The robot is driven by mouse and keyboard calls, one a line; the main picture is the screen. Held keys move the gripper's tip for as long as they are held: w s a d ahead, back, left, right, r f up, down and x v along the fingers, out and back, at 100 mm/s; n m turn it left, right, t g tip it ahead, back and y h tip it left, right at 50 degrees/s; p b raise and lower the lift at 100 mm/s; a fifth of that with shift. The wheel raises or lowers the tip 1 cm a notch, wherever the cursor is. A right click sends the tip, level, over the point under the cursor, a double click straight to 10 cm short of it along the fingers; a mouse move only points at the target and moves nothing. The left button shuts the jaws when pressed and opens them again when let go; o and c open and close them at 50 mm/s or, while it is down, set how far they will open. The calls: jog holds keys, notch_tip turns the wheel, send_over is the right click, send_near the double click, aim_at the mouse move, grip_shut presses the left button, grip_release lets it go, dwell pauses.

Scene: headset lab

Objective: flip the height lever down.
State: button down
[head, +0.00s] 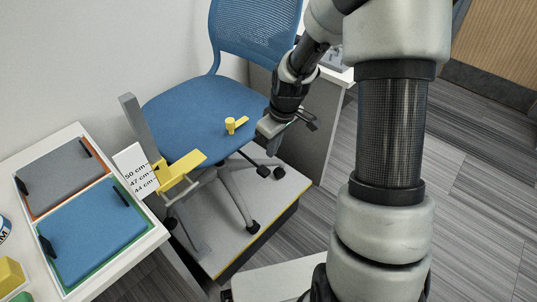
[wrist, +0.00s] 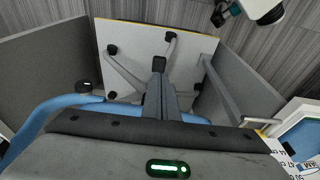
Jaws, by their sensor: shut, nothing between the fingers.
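The yellow height lever (head: 238,123) shows in the head view over the right part of the blue chair's seat (head: 190,112). It has a short upright stub and a paddle that points right and slightly up. My gripper (head: 271,146) is to the right of the lever, apart from it, beside the seat's right edge. The gripper is shut and empty; in the wrist view its fingers (wrist: 159,68) appear over the chair's base. I cannot make out the lever in the wrist view.
A yellow pointer (head: 180,172) sits beside a card (head: 134,172) marked 50, 47 and 44 cm. The chair stands on a platform (head: 270,212) with yellow edging. A white table (head: 138,248) with trays is at left; a grey cabinet (head: 330,125) stands behind my gripper.

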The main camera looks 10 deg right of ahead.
jog(key=shift+s+d+v, duration=0.15)
jog(key=shift+v, duration=0.75)
jog(key=shift+s+d+v, duration=0.1)
jog(key=shift+s+v, duration=0.1)
jog(key=shift+v, duration=0.7)
jog(key=s+a+r+m+t+h, duration=0.1)
jog(key=s+r+m, duration=0.1)
jog(key=s+r, duration=0.45)
jog(key=s+r+m+t, duration=0.1)
jog(key=s+r, duration=0.2)
jog(key=r, duration=0.6)
jog(key=s+a+r+m+t, duration=0.1)
jog(key=s+r+m, duration=0.15)
jog(key=s, duration=0.35)
jog(key=s+r+m+t, duration=0.1)
jog(key=s+r, duration=0.3)
jog(key=s, duration=0.2)
notch_tip(320, 180, up, 16)
jog(key=p, duration=1.6)
jog(key=shift+w+p, duration=0.15)
jog(key=shift+p, duration=0.2)
